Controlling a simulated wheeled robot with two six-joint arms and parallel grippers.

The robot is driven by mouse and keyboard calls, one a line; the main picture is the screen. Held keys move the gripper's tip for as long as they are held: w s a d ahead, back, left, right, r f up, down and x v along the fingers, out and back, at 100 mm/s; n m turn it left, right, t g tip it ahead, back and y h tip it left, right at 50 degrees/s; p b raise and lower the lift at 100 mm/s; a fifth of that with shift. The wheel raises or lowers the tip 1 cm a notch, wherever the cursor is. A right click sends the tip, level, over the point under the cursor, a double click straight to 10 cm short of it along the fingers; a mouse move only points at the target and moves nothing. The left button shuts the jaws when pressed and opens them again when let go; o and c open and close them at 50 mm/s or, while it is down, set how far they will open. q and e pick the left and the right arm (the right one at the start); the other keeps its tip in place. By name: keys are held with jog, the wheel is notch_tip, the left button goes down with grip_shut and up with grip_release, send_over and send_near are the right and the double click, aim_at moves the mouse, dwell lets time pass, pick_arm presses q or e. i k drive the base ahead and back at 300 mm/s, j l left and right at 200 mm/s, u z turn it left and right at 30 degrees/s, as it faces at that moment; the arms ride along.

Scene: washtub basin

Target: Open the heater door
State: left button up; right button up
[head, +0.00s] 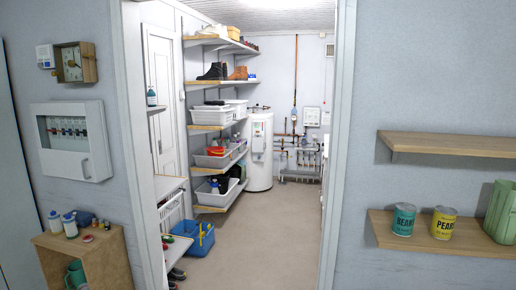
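A white upright cylindrical heater (260,170) stands at the far end of the back room, seen through the doorway in the head view. A narrow panel (258,137) shows on the upper part of its front. It is too small to tell whether this is the heater door or whether it is open. Neither of my grippers is in view.
The doorway's white frame (335,130) bounds the passage, and the beige floor (265,240) leading to the heater is clear. Loaded shelves (212,127) and a blue crate (194,238) line the left side. Wall shelves with cans (403,219) are at right, a wooden cabinet (95,255) at left.

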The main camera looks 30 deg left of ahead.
aim_at(257, 144)
jog(key=i+j+u, duration=0.4)
jog(key=j, duration=0.15)
jog(key=i+j+u, duration=0.75)
jog(key=i, duration=0.3)
jog(key=i+j+z, duration=0.1)
jog(key=i+z, duration=0.3)
jog(key=i, duration=0.5)
jog(key=i+j+z, duration=0.1)
jog(key=i+z, duration=0.2)
jog(key=i, duration=1.5)
jog(key=i+l+u, duration=0.15)
jog(key=i, duration=1.7)
jog(key=i+z, duration=0.1)
jog(key=i, duration=0.8)
jog(key=i+j+z, duration=0.1)
jog(key=i, duration=0.8)
jog(key=i+j+z, duration=0.35)
jog(key=i+j, duration=0.25)
jog(key=i, duration=0.2)
